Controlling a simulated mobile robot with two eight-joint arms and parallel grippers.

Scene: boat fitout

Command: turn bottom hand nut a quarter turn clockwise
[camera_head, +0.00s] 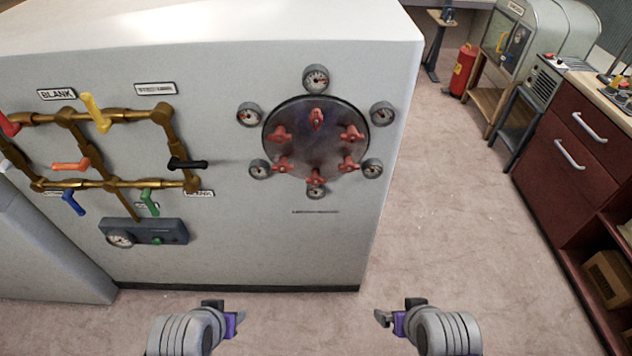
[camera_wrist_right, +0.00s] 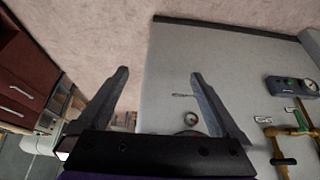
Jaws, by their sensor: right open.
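A round dark metal plate (camera_head: 300,145) on the grey cabinet carries several red hand nuts in a ring. The bottom hand nut (camera_head: 315,178) sits at the plate's lower edge, just above a small gauge (camera_head: 316,192). My right gripper (camera_head: 383,317) is low in front of the cabinet, to the right of the plate and well apart from it. It is open and empty, and its two spread fingers show in the right wrist view (camera_wrist_right: 158,74). My left gripper (camera_head: 239,318) is low on the left, apart from the cabinet; its finger gap is not clear.
Brass pipes (camera_head: 120,185) with several coloured valve handles are left of the plate, above a gauge box (camera_head: 145,232). Several gauges ring the plate. A red drawer cabinet (camera_head: 570,145) and a fire extinguisher (camera_head: 463,72) stand at right. The floor (camera_head: 450,220) between is clear.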

